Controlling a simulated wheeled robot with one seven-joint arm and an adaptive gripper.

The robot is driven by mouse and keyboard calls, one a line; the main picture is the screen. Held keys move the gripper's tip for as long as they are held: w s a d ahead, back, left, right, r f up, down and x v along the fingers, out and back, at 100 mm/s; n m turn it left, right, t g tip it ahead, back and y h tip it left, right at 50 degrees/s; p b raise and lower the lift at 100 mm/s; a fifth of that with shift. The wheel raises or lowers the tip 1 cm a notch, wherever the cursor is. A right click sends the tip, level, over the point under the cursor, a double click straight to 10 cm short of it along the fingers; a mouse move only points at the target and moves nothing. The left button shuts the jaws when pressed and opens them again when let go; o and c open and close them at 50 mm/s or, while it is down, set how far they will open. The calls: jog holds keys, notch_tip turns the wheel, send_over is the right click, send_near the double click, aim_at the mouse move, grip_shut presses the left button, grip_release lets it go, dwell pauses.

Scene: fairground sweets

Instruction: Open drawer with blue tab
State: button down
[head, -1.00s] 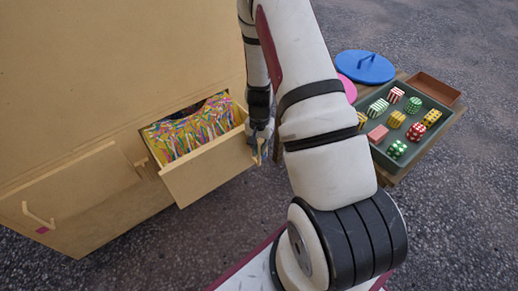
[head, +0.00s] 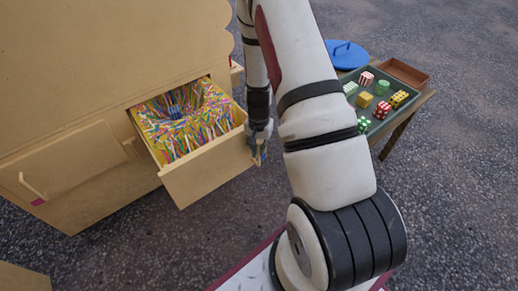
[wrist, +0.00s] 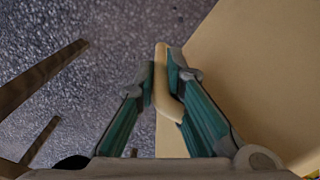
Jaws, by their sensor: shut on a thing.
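A pale wooden drawer (head: 208,178) stands well out of the cabinet, filled with many-coloured thin sticks or strips (head: 182,120). A hollow in the middle shows some blue pieces. My gripper (head: 259,152) is at the right end of the drawer front. In the wrist view my gripper (wrist: 163,76) is shut on the drawer's pale bar handle (wrist: 162,98), one finger on each side. No blue tab shows on this drawer front. A closed drawer (head: 72,163) at the left has a bar handle and a magenta tab (head: 39,202).
The cabinet (head: 90,55) fills the left. At the right, a small wooden table holds a dark green tray (head: 378,124) with several patterned sweets, a blue lid (head: 344,55) and a brown tray (head: 405,72).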

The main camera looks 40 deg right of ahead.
jog(key=c, duration=1.9)
grip_release()
jog(key=shift+a, duration=0.1)
notch_tip(320, 180, up, 12)
